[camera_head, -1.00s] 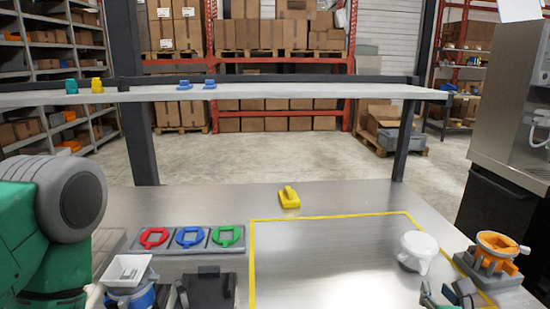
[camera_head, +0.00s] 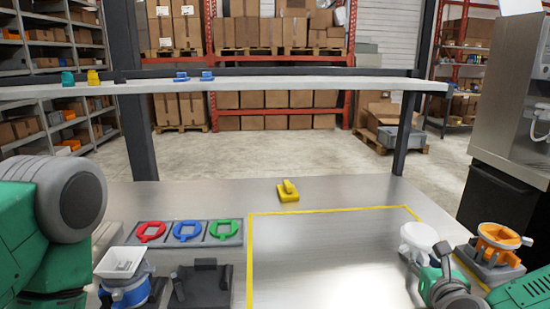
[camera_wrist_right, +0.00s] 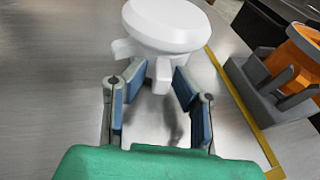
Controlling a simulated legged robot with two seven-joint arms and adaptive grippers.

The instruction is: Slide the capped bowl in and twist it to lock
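The white capped bowl (camera_head: 416,238), with a rounded lid and side lugs, stands on the steel table at the right. It also shows at the top of the right wrist view (camera_wrist_right: 168,28). My right gripper (camera_head: 425,263) is just in front of it. In the wrist view its blue-padded fingers (camera_wrist_right: 153,88) are spread, with a white lug between their tips; I cannot tell whether they touch it. An orange ring holder on a grey base (camera_head: 496,245) stands right of the bowl and shows in the wrist view (camera_wrist_right: 300,62). My left gripper is not in view.
Yellow tape (camera_head: 330,210) borders a clear table area. A yellow-handled piece (camera_head: 288,191) lies behind it. Red, blue and green rings (camera_head: 187,231) sit in a grey tray at left, behind a white-topped blue unit (camera_head: 126,281) and a dark fixture (camera_head: 202,286).

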